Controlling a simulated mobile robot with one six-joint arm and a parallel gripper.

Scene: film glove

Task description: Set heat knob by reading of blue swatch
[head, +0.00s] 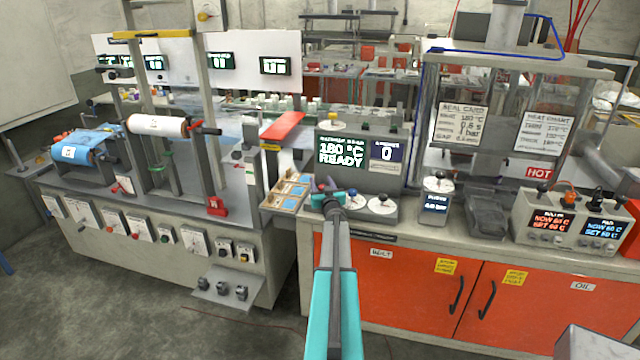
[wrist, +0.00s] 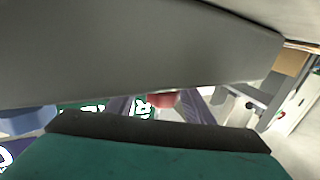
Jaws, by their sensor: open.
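A grey sealer box (head: 372,165) shows "180 °C READY" and, on a second display, "0". White dials (head: 383,202) sit on its sloped front. My gripper (head: 328,199) is open over the left part of that front and hides what lies beneath it. In the wrist view a red knob-like piece (wrist: 162,99) shows between dark bars; I cannot tell whether the gripper touches it. A blue piece (wrist: 28,121) is at left.
A seal card (head: 462,123) and a heat chart (head: 543,131) hang behind the bench. A two-display controller (head: 570,222) with orange and blue readouts, marked roller and pad, stands right. A grey bin (head: 490,215) stands beside it. A film-roll machine (head: 160,150) fills the left.

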